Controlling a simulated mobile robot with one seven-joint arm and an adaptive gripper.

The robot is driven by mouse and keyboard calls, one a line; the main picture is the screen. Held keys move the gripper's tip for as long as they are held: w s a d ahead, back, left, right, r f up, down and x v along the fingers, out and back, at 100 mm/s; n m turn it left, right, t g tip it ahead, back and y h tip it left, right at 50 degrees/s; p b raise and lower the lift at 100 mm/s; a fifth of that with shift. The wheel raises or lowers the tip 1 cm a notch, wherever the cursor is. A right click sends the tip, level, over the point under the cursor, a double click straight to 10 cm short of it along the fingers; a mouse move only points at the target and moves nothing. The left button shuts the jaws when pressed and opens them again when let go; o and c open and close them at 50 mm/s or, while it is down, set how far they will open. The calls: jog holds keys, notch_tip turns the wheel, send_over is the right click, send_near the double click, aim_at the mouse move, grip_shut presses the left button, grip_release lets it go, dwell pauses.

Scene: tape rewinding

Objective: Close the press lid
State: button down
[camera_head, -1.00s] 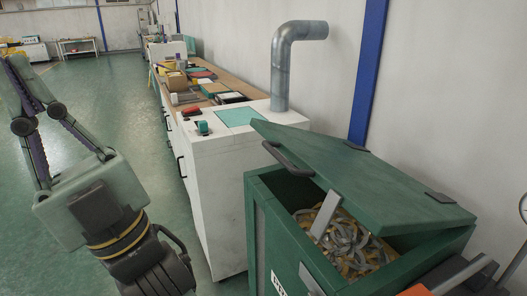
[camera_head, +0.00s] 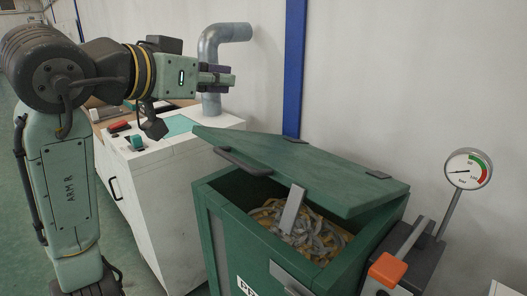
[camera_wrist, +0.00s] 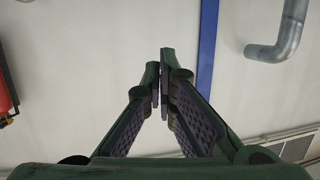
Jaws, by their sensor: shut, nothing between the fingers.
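The green press (camera_head: 216,229) stands in the lower middle of the head view. Its lid (camera_head: 320,170) is partly raised, hinged on the wall side, with a dark handle (camera_head: 243,162) on its free edge. A grey bar (camera_head: 292,210) stands in the opening below the lid. Curled grey and tan strips (camera_head: 320,238) fill the box. My gripper (camera_head: 232,78) is shut and empty, above and behind the lid, apart from it, pointing right toward the wall. In the wrist view my gripper (camera_wrist: 162,52) shows its fingers together against the wall.
A white cabinet (camera_head: 165,190) stands left of the press, with a grey pipe (camera_head: 209,60) rising behind it. A pressure gauge (camera_head: 467,169) and an orange-handled lever (camera_head: 388,269) are at the right. A blue post (camera_head: 295,70) runs up the wall. Space above the lid is clear.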

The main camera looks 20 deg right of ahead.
jog(key=s+d+f+m+g+y, duration=0.2)
jog(key=s+d+f+g+y, duration=0.1)
jog(key=s+d+f+g, duration=0.15)
jog(key=x, duration=0.3)
jog(key=p+x, duration=0.1)
jog(key=x, duration=0.5)
jog(key=shift+f+p, duration=0.35)
jog(key=shift+f, duration=0.2)
jog(key=shift+s+a+f+t, duration=0.15)
jog(key=shift+a+f, duration=0.15)
jog(key=shift+f, duration=0.3)
jog(key=shift+a+f+t, duration=0.1)
jog(key=shift+a+f, duration=0.2)
jog(key=shift+f, duration=0.25)
jog(key=shift+s+a+f, duration=0.1)
jog(key=shift+a+f, duration=0.1)
jog(key=shift+f, duration=0.35)
